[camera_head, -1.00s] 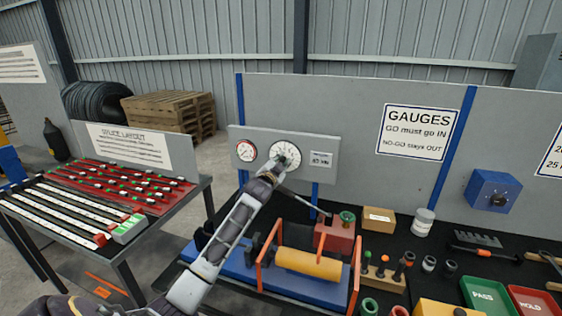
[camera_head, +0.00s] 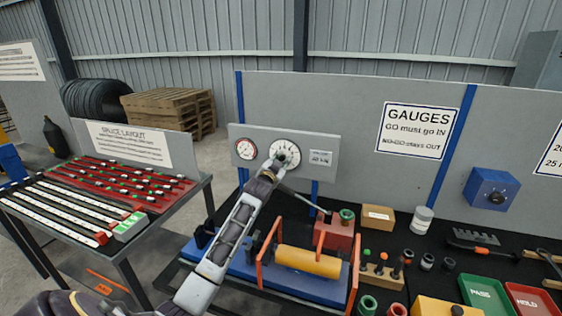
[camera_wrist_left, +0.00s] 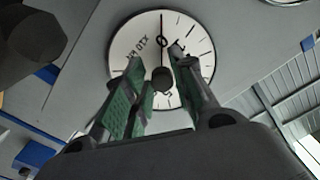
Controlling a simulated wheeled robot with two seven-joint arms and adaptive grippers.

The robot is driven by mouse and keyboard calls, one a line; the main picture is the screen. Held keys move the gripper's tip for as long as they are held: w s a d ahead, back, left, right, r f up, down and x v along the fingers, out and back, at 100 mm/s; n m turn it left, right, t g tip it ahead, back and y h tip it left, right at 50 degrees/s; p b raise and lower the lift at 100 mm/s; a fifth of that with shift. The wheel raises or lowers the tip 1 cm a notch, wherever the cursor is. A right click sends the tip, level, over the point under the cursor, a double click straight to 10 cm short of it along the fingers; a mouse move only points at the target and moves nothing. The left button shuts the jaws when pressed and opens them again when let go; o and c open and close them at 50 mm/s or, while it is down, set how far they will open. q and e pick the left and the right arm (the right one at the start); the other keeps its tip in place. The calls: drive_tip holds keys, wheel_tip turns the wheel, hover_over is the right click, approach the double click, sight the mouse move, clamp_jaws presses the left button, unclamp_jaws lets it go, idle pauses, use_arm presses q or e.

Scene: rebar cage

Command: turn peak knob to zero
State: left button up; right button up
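The large white dial (camera_head: 291,148) is on a grey panel (camera_head: 325,143), with a dark round peak knob (camera_wrist_left: 162,78) at its centre. In the left wrist view the dial face (camera_wrist_left: 120,42) shows black ticks and digits. My right gripper is out of view.
Below stands a blue-based rig with a yellow cylinder (camera_head: 308,262) and orange uprights. A red block (camera_head: 338,236) with a grey lever is close beneath my arm.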

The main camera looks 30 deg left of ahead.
use_arm(q)
drive_tip(key=shift+o, duration=1.2)
drive_tip(key=v, duration=1.2)
drive_tip(key=shift+r, duration=0.1)
idle(0.4)
